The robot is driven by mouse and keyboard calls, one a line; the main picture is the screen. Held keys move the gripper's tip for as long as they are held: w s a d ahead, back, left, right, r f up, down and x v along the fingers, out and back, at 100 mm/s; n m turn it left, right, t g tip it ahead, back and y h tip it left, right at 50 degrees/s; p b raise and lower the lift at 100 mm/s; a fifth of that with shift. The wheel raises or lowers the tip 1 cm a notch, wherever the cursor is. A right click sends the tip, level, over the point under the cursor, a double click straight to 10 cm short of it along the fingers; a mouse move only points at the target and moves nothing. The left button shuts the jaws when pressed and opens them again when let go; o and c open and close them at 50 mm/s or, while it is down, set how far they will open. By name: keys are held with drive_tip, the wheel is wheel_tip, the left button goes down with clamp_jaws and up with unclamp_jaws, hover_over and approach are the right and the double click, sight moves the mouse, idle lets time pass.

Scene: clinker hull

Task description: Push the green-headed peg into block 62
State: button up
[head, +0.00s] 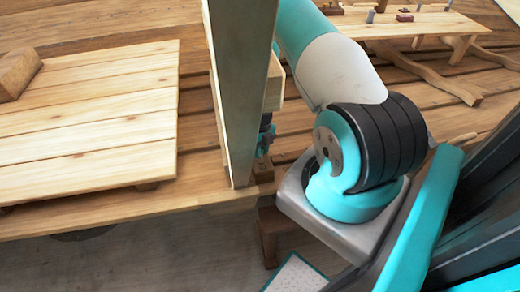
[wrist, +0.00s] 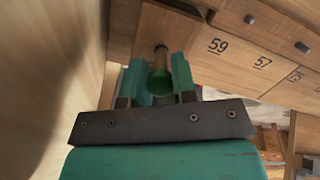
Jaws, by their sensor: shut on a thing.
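The green-headed peg (wrist: 160,80) is between the two teal fingers of my gripper (wrist: 161,70) in the wrist view. My gripper is shut on it. Its green head faces the camera and its brownish shaft points away toward a wooden face. I cannot tell whether the tip touches the wood or sits in a hole. No number 62 is readable; the label of the wood in front of the peg is not visible. In the head view my gripper (head: 265,138) is mostly hidden behind an upright plank.
A large wooden surface (wrist: 45,60) is close on the left. The upright plank (head: 240,90) stands beside my arm. A slatted platform (head: 90,110) lies left.

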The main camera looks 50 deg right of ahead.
drive_tip(key=shift+s+a+f+b, duration=0.1)
drive_tip(key=shift+s+f+b, duration=0.05)
drive_tip(key=shift+f+b, duration=0.3)
drive_tip(key=shift+s+a+f+b, duration=0.1)
drive_tip(key=shift+f+b, duration=0.1)
drive_tip(key=shift+f, duration=0.3)
drive_tip(key=o, duration=1)
drive_tip(key=shift+c, duration=0.2)
wheel_tip(320, 180, up, 8)
drive_tip(key=w+d+p, duration=0.1)
drive_tip(key=w+p, duration=0.1)
drive_tip(key=p, duration=0.2)
drive_tip(key=shift+d+p, duration=0.25)
drive_tip(key=shift+p, duration=0.1)
drive_tip(key=shift+f, duration=0.1)
